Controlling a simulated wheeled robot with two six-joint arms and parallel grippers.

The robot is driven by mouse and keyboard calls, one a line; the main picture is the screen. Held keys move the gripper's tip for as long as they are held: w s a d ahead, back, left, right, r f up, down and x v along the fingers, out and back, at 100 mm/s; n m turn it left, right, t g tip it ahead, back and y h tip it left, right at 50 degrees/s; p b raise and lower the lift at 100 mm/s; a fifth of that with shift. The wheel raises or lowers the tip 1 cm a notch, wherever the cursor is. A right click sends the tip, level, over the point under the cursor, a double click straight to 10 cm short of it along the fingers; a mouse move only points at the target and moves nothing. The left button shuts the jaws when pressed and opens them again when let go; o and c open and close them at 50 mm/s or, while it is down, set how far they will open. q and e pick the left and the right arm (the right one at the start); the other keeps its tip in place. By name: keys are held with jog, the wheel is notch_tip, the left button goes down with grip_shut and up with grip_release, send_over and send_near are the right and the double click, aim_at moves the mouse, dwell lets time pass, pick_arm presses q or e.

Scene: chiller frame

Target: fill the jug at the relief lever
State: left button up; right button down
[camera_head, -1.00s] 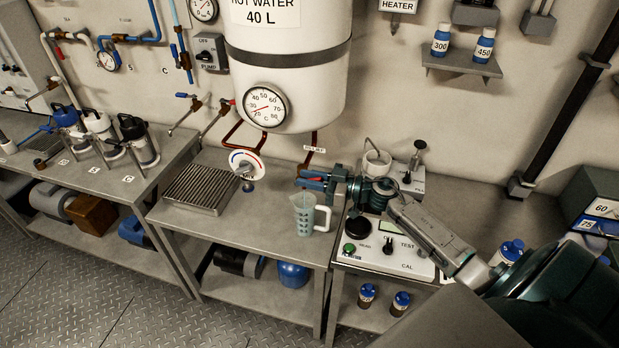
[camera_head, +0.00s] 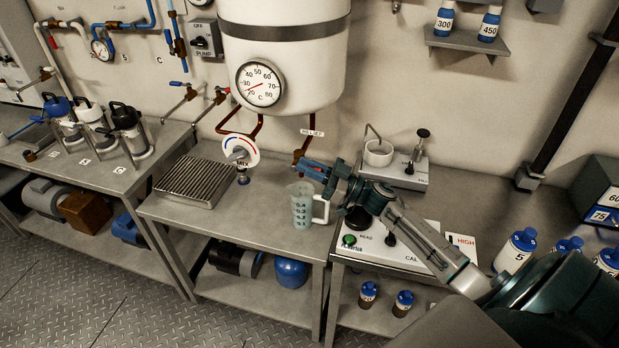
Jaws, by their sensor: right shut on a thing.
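The jug (camera_head: 301,208) is translucent, pale blue-grey, with a scale and a white handle on its right. It stands upright on the middle bench, below the RELIEF label (camera_head: 312,133) and its copper outlet pipe (camera_head: 298,155). I cannot tell its water level. My right gripper (camera_head: 313,169) is just above and behind the jug, at the end of the relief pipe. It is shut on the relief lever, of which only a little red (camera_head: 312,168) shows between the blue fingers. My left gripper is out of view.
The white tank (camera_head: 285,60) with a dial (camera_head: 260,84) hangs above. The mixer knob (camera_head: 239,151) and drain grate (camera_head: 192,181) are left of the jug. A test unit (camera_head: 375,248) lies under my right arm. Blue-capped bottles (camera_head: 515,250) stand at right.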

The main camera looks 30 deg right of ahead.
jog(key=shift+f+t+y+b, duration=0.3)
jog(key=shift+f+b, duration=0.15)
jog(key=shift+b, duration=0.4)
jog(key=shift+s+r+t+b, duration=0.1)
jog(key=shift+t+b, duration=0.2)
jog(key=shift+b, duration=0.05)
jog(key=c, duration=1.7)
grip_release()
jog(key=shift+c, duration=0.2)
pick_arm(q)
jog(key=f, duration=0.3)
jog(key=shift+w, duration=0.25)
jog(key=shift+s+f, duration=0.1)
